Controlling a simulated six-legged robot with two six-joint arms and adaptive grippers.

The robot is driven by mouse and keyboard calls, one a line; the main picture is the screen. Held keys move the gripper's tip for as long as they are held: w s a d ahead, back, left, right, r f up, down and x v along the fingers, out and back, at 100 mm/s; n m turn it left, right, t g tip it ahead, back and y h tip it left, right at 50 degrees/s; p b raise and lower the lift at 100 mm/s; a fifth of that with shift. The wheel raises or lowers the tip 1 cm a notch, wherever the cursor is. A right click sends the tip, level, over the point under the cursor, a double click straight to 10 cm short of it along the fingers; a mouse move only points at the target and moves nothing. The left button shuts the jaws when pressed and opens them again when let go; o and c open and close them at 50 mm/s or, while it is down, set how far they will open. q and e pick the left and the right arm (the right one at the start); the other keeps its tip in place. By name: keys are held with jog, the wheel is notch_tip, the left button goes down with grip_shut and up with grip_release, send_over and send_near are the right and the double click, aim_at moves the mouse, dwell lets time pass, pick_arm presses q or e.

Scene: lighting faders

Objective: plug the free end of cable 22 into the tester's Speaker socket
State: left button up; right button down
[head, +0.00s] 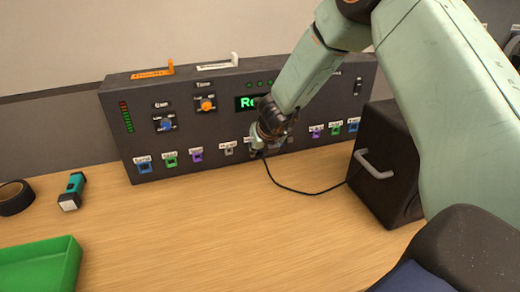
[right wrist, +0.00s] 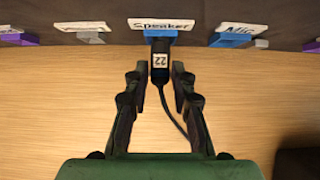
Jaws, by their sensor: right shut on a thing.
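My right gripper (head: 261,147) is at the lower middle of the dark tester panel (head: 220,122). In the right wrist view my right gripper (right wrist: 160,84) is shut on the black plug of cable 22 (right wrist: 160,73), which has a white "22" tag. The plug points straight at the blue socket (right wrist: 151,34) under the "Speaker" label (right wrist: 165,25). Its front end meets the socket's lower edge; how deep it sits cannot be told. The cable (head: 292,190) runs along the table to the right. In the head view my gripper hides the Speaker socket. My left gripper is not in view.
Other coloured sockets line the panel, with a blue Mic socket (right wrist: 228,40) just right of Speaker. A dark box with a grey handle (head: 376,163) stands at the right. A green tray (head: 75,262), a torch (head: 72,191) and black tape (head: 14,197) lie left. The middle table is clear.

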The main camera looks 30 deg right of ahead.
jog(key=shift+w+r, duration=0.1)
jog(key=shift+r, duration=0.05)
jog(key=c, duration=1.5)
grip_release()
jog(key=o, duration=0.5)
jog(key=shift+w, duration=0.1)
jog(key=shift+c, duration=0.2)
